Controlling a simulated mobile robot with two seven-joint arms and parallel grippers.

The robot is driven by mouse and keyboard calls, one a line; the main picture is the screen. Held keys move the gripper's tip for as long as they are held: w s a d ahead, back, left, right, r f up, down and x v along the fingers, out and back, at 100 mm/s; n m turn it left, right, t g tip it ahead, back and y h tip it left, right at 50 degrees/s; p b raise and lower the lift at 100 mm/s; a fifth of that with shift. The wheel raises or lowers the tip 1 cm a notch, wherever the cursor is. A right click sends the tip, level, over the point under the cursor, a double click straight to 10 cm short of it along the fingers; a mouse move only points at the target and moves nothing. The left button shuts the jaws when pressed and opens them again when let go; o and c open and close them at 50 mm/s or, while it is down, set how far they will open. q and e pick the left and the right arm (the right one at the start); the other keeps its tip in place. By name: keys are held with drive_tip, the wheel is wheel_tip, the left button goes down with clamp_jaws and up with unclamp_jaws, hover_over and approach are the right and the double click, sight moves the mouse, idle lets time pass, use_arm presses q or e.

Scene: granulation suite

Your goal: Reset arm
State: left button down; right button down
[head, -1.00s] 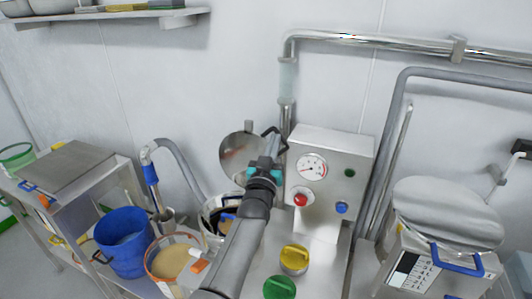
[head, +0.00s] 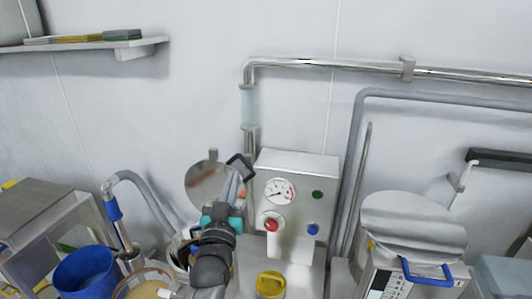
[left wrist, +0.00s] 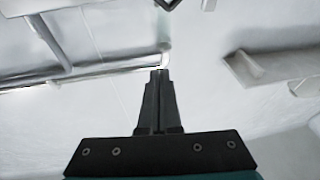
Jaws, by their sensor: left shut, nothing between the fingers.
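My left arm rises from the lower edge of the head view, and my left gripper (head: 224,207) is at its upper end, past a teal band. It is in front of the steel machine, left of the gauge panel, and its fingers are small and partly hidden there. In the left wrist view the dark fingers of my left gripper (left wrist: 158,74) are together and empty, with pale wall and a pipe beyond. I cannot tell how far the fingers are from the machine. My right gripper is not in view.
The gauge panel (head: 293,205) stands close right of my gripper. A round steel disc (head: 208,184) and a black square loop (head: 239,168) are just beyond it. A blue bucket (head: 84,274) is lower left; a steel lidded vessel (head: 412,225) is right. The upper wall is mostly clear.

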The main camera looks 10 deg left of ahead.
use_arm(q)
drive_tip(key=s+d+f+m+g+h, duration=0.3)
drive_tip(key=s+f+g, duration=0.5)
drive_tip(key=s+f, duration=0.5)
drive_tip(key=s+f+g, duration=0.3)
drive_tip(key=s+g, duration=0.2)
drive_tip(key=s, duration=0.5)
drive_tip(key=s+f+g, duration=0.4)
drive_tip(key=s, duration=0.7)
wheel_tip(320, 180, down, 28)
drive_tip(key=f+g+b, duration=0.1)
drive_tip(key=b, duration=0.8)
drive_tip(key=s+a+f+g+b, duration=0.1)
drive_tip(key=s+f+b, duration=0.3)
drive_tip(key=s+f, duration=0.4)
drive_tip(key=s+a+f+m+b, duration=0.1)
drive_tip(key=s+f+b, duration=0.3)
drive_tip(key=f, duration=1.2)
drive_tip(key=s, duration=0.4)
drive_tip(key=shift+s+a+f+g+y+b, duration=0.25)
drive_tip(key=shift+s+a+g+y+b, duration=0.1)
drive_tip(key=shift+a+g+y+b, duration=0.05)
